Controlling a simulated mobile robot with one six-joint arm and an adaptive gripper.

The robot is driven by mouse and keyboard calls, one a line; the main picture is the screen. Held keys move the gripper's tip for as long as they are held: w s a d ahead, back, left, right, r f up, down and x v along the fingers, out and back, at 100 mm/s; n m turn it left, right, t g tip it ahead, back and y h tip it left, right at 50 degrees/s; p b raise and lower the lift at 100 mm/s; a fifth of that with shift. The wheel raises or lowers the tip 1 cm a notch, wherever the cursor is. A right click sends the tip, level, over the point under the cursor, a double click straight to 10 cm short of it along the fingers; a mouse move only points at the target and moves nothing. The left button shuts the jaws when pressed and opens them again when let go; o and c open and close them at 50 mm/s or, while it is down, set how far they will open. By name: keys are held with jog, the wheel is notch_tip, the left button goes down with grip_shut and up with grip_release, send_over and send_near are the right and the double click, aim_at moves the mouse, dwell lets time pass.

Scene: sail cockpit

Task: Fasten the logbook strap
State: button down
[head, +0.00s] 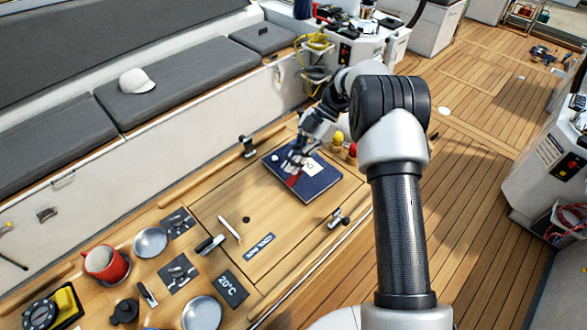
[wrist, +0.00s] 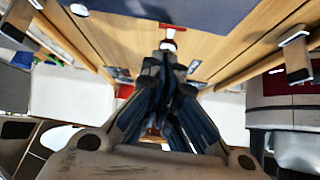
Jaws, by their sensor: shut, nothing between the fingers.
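The dark blue logbook (head: 322,183) lies flat on the wooden table, with a white label on its cover. A short red strap (head: 292,182) shows at its front left edge. My gripper (head: 294,164) is over the left part of the logbook and hides some of the cover. In the wrist view my gripper (wrist: 167,48) is shut and empty, its fingertips close to the red strap (wrist: 170,28), which has a white end. I cannot tell whether they touch. The logbook (wrist: 215,12) also shows at the top of the wrist view. The strap's fastening point is not clear.
Yellow and red objects (head: 339,138) stand just behind the logbook. Metal cleats or latches (head: 340,217) sit on the table at both sides. The table between is mostly clear.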

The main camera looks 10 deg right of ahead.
jog(key=shift+w+d+f, duration=0.1)
jog(key=shift+w+d, duration=0.15)
jog(key=shift+d, duration=0.15)
jog(key=shift+s+a, duration=0.15)
jog(key=shift+a, duration=0.1)
jog(key=shift+r, duration=0.85)
jog(key=shift+d+f, duration=0.1)
